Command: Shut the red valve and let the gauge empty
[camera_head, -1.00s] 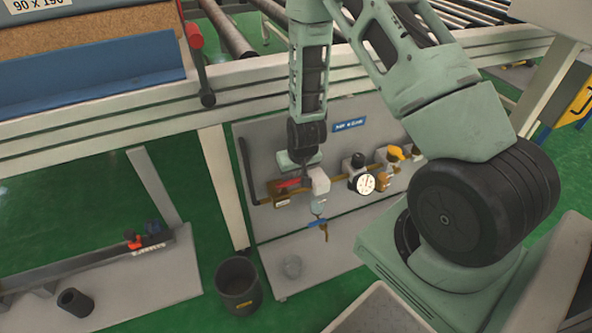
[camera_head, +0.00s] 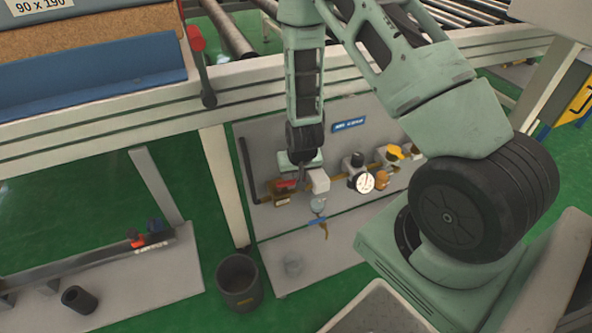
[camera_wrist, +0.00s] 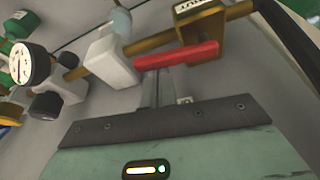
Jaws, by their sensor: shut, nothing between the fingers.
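The red valve handle (camera_head: 287,184) is on the brass pipe of the upright grey panel. In the wrist view the red handle (camera_wrist: 176,56) lies roughly along the pipe, beside a brass block (camera_wrist: 203,35) with a tag reading "SHUT". My gripper (camera_head: 304,188) is shut and empty, its fingertips close by the handle. In the wrist view the fingers (camera_wrist: 157,88) end just below the handle's left half; I cannot tell whether they touch it. The gauge (camera_head: 364,183) has a white dial and sits right of the valve.
A white block (camera_head: 319,181) sits on the pipe between handle and gauge. A blue-handled outlet (camera_head: 318,221) hangs below. Yellow-topped fittings (camera_head: 396,152) stand at right. A dark bucket (camera_head: 239,283) is on the floor. The conveyor frame (camera_head: 100,125) runs above the panel.

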